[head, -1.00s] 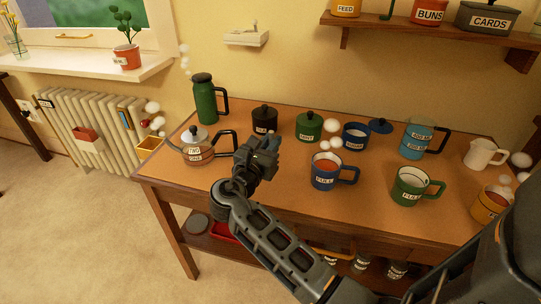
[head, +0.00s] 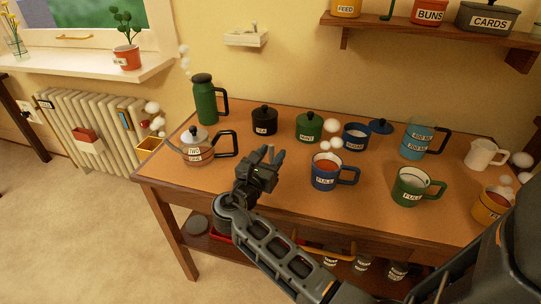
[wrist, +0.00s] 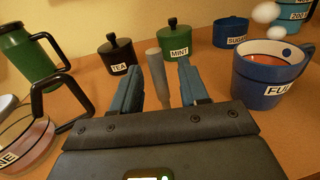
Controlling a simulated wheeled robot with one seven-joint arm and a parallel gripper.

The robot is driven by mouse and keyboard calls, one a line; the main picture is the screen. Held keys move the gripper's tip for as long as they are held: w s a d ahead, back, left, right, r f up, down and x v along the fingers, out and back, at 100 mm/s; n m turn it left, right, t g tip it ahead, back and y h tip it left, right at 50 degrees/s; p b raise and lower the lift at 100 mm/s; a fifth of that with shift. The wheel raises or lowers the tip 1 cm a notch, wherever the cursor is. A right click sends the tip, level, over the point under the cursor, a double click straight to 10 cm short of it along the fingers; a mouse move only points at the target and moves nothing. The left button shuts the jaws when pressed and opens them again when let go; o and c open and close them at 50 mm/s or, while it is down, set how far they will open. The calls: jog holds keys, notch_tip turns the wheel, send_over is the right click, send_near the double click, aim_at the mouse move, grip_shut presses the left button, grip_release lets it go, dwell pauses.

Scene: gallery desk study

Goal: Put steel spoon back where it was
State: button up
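A plain grey rod (wrist: 158,78) shows between my gripper's two blue fingers in the wrist view. It looks like the handle of the steel spoon; no bowl shows. In the head view it is a small grey sliver (head: 270,154) by the fingertips. My gripper (head: 265,158) is over the desk's front left part, between the glass teapot (head: 196,152) and the blue FULL mug (head: 325,172). The fingers (wrist: 160,84) stand apart, with gaps beside the rod. I cannot tell what the rod rests on, and its lower end is hidden.
Behind stand a green flask (head: 205,100), the black TEA canister (head: 264,119), the green MINT canister (head: 309,126) and the open SUGAR pot (head: 355,136). A green mug (head: 412,186) and blue jug (head: 418,138) are to the right. Bare desktop (head: 245,122) lies around the canisters.

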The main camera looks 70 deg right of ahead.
jog(key=shift+r, duration=0.1)
jog(key=a, duration=1.2)
jog(key=s+a+f+t+y, duration=0.4)
jog(key=s+f+t+y, duration=0.15)
jog(key=f, duration=0.45)
jog(key=s+a+f+m+t+y, duration=0.3)
jog(key=s+a+m+t+y, duration=0.1)
jog(key=s+a+y, duration=0.4)
jog(key=s+a+r+m+t+y, duration=0.2)
jog(key=s+a+r+m, duration=0.2)
jog(key=r+m, duration=0.3)
jog(key=s+a+r+m+t+y, duration=0.2)
jog(key=s+r+m, duration=0.4)
jog(key=r, duration=0.5)
jog(key=shift+s+a+r+m+t, duration=0.45)
jog(key=shift+a+t, duration=0.3)
jog(key=shift+a, duration=0.4)
jog(key=shift+w+f+y, duration=0.15)
jog(key=shift+y, duration=0.1)
